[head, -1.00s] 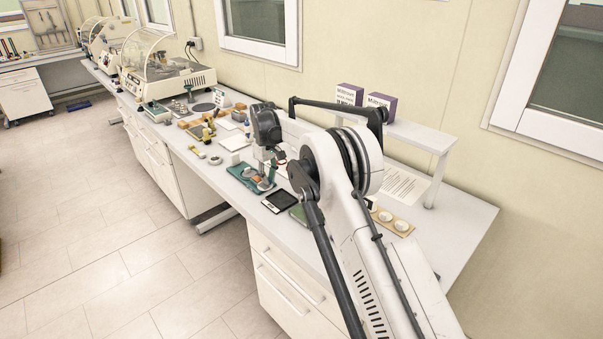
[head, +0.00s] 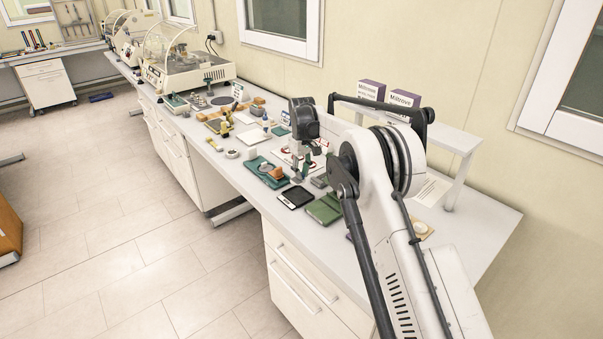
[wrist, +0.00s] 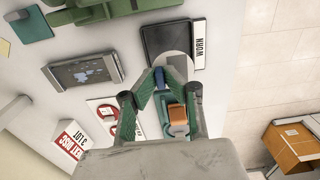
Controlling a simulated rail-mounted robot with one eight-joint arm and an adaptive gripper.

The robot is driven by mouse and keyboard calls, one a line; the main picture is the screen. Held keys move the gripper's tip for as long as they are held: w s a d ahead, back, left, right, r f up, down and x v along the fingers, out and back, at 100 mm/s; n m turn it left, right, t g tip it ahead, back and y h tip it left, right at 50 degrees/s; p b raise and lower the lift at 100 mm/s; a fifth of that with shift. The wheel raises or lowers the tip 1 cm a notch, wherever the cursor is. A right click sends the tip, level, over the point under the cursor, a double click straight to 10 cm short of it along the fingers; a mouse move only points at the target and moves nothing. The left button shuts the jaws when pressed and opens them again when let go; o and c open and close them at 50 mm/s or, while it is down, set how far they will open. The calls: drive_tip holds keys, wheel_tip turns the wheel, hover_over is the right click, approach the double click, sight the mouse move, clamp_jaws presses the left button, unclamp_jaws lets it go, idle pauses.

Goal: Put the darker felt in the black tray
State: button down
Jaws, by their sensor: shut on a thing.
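My gripper (head: 297,179) is closed on a grey round felt (wrist: 175,62), which shows just beyond the fingertips in the wrist view. My gripper also shows in the wrist view (wrist: 164,71), its green fingers drawn together. The black tray (head: 296,197) lies on the bench just in front of the gripper in the head view. In the wrist view, the black tray (wrist: 160,35) has a "WORN" label beside it, and the felt overlaps its near edge. I cannot tell the height between them. The fingers partly hide the felt.
A teal tray (head: 252,167) with an orange block (head: 277,173) sits left of my gripper. A green case (head: 323,208) lies right of the black tray. A grey framed device (wrist: 83,72) and a red-and-white sign (wrist: 69,140) stand nearby. A raised white shelf (head: 440,132) is behind my arm.

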drive_tip(key=b, duration=0.3)
hover_over(302, 195)
drive_tip(key=shift+w+f, duration=0.15)
drive_tip(key=shift+f, duration=2.4)
drive_tip(key=shift+b, duration=0.8)
drive_tip(key=shift+f+b, duration=0.75)
drive_tip(key=shift+f, duration=0.3)
drive_tip(key=c, duration=1.7)
unclamp_jaws()
drive_tip(key=shift+c, duration=0.2)
drive_tip(key=shift+r, duration=0.15)
wheel_tip(302, 195, up, 12)
drive_tip(key=shift+f, duration=0.1)
